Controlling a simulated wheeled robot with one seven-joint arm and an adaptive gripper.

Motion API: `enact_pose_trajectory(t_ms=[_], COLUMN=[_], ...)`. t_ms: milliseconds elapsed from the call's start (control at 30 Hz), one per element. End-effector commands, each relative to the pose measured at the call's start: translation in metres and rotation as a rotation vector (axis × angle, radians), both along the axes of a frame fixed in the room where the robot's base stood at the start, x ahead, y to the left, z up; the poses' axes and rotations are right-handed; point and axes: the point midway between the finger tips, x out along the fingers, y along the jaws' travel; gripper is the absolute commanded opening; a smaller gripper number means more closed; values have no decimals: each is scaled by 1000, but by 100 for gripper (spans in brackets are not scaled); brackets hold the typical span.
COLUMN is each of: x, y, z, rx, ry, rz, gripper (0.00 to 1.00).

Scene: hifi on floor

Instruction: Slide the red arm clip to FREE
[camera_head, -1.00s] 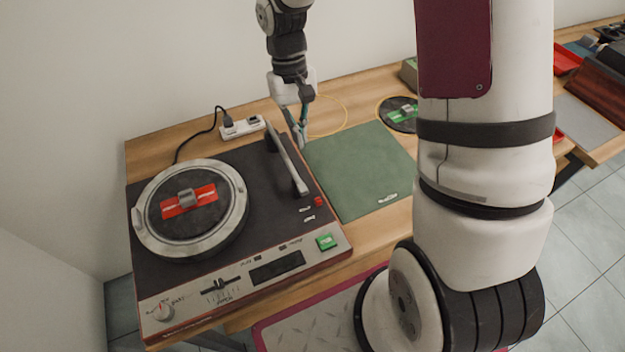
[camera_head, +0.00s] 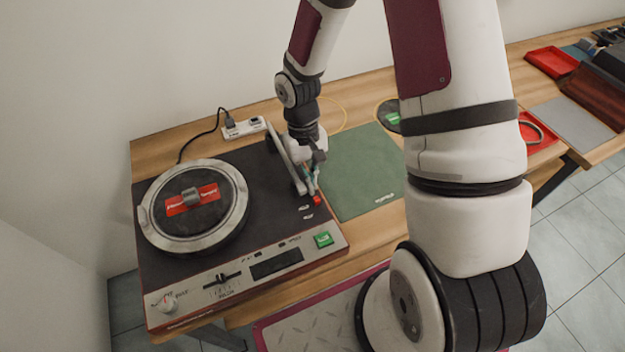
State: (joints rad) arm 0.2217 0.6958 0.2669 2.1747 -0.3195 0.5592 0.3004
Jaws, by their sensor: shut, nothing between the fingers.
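The turntable (camera_head: 262,204) stands on the left of the wooden bench. Its tonearm (camera_head: 284,158) lies along the right side of its dark top. The small red arm clip (camera_head: 317,200) shows at the front end of the tonearm, by two small white labels (camera_head: 306,212) too small to read. My gripper (camera_head: 313,184) points down just behind the clip, close beside the tonearm end. Its fingers are shut and hold nothing. I cannot tell whether the fingertips touch the clip.
A platter (camera_head: 193,205) with a red label block, a green button (camera_head: 323,239) and a pitch slider (camera_head: 222,279) are on the turntable. A green mat (camera_head: 362,170) lies to the right, mostly clear. A power strip (camera_head: 244,128) sits behind. Red trays (camera_head: 552,62) are far right.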

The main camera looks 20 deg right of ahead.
Motion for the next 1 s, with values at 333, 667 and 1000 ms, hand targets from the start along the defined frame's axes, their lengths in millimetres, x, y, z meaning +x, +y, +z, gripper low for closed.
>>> enact_pose_trajectory(t_ms=[333,667,1000], x=[-3,-33,-33], y=[0,0,0], z=[0,2,0], rx=[0,-2,-1], ry=[0,3,2], rz=[-1,1,0], gripper=[0,0,0])
